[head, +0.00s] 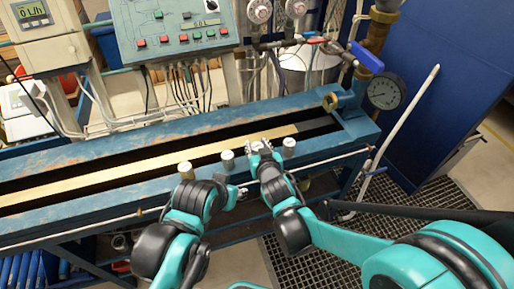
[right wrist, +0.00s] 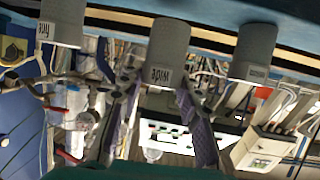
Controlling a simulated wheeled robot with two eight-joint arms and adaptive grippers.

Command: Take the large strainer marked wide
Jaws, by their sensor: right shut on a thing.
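In the right wrist view, which is upside down, a grey cylindrical strainer marked "wide" (right wrist: 168,45) is in the middle. My right gripper (right wrist: 155,85) has a finger on each side of it and is shut on it. In the head view my right gripper (head: 261,147) is at the front rail of the bench and largely hides this strainer. It looks upright at its place in the row. My left arm reaches in beside it; its fingers are not clear enough to judge.
Similar cylinders stand along the rail, one to the right (head: 289,147) and others to the left (head: 227,160) (head: 186,170). The blue bench (head: 60,160) has a long slot behind them. A pressure gauge (head: 385,91) and blue-handled valve (head: 367,57) are at the right end.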

